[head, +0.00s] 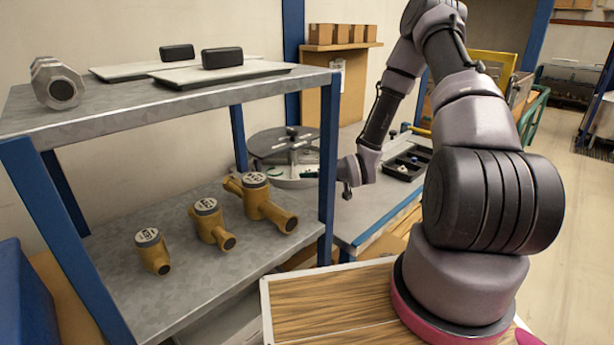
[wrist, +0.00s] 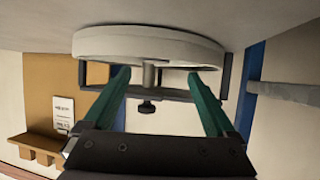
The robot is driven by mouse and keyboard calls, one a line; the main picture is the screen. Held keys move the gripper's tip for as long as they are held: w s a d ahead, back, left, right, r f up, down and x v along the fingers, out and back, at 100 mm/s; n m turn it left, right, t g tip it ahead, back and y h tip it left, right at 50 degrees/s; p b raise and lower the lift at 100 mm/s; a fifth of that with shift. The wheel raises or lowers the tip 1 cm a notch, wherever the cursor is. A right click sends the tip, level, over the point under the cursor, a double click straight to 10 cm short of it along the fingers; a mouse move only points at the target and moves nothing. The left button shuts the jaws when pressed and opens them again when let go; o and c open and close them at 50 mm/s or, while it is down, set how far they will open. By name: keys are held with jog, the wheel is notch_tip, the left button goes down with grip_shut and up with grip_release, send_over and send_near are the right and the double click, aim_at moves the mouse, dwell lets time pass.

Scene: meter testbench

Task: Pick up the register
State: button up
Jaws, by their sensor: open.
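I cannot tell for sure which thing is the register. Three brass meters stand on the lower shelf in the head view, each with a round grey dial head: small (head: 148,238), middle (head: 206,206) and large (head: 254,180). A round pale fixture (head: 290,160) with a crossbar and knob stands on the bench behind the shelf unit. My gripper (wrist: 157,77) is open, with green fingers pointing toward this fixture (wrist: 150,45). In the wrist view, which looks upside down, the fingers spread to both sides of its central post. Whether they touch it is unclear.
The shelf unit (head: 110,112) has blue posts. Its top holds a metal hex fitting (head: 56,84) and two pale trays with black blocks (head: 222,57). A black compartment tray (head: 408,160) lies on the bench to the right. Small boxes (head: 342,33) sit on the wall shelf.

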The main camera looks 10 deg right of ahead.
aim_at(307, 171)
jog(key=x, duration=0.5)
jog(key=shift+w+d+f, duration=0.15)
jog(key=shift+w+d, duration=0.15)
jog(key=shift+w, duration=0.15)
grip_shut()
